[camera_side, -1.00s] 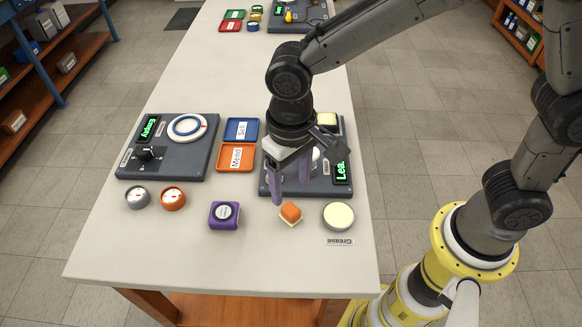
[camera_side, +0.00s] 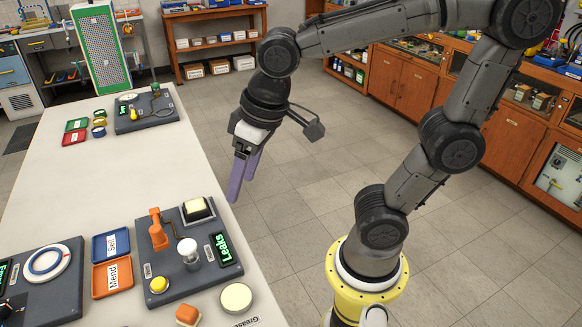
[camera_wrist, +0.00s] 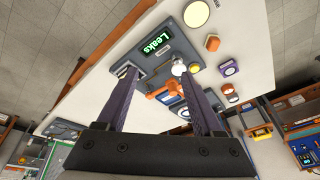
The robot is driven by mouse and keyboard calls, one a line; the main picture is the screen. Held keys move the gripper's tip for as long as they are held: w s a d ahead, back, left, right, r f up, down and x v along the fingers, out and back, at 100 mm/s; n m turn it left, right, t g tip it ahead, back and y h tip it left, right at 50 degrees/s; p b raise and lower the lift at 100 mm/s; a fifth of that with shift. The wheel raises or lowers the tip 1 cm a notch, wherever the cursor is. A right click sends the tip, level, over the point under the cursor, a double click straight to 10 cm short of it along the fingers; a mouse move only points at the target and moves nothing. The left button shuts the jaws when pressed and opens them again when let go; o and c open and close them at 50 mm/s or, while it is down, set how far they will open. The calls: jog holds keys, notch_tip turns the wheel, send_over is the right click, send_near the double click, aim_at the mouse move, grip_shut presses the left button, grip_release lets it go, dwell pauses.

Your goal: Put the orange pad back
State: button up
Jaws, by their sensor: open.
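The orange pad (camera_side: 188,314) lies with a pale underside on the white table, at the bottom edge of the side view. It also shows in the wrist view (camera_wrist: 212,43). Beside it is a round cream-topped grease tin (camera_side: 236,298). The dark Leaks test board (camera_side: 190,270) carries a square cream pad (camera_side: 195,208), an orange lever fixture (camera_side: 157,230), a white bulb-like knob and a yellow button. My gripper (camera_side: 241,188) is open and empty, raised off the table's right edge, well away from the orange pad. In the wrist view my gripper (camera_wrist: 157,72) has nothing between its fingers.
Blue Sell tray (camera_side: 111,244) and orange Mend tray (camera_side: 112,277) sit left of the board. Another dark board (camera_side: 45,290) with a white ring is further left. A second station (camera_side: 145,113) stands at the far end. The table's middle is clear.

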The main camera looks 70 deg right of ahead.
jog(key=s+d+t, duration=0.2)
jog(key=s+d, duration=0.3)
jog(key=s, duration=0.2)
jog(key=shift+d+f+h, duration=0.2)
jog(key=shift+d+h, duration=0.2)
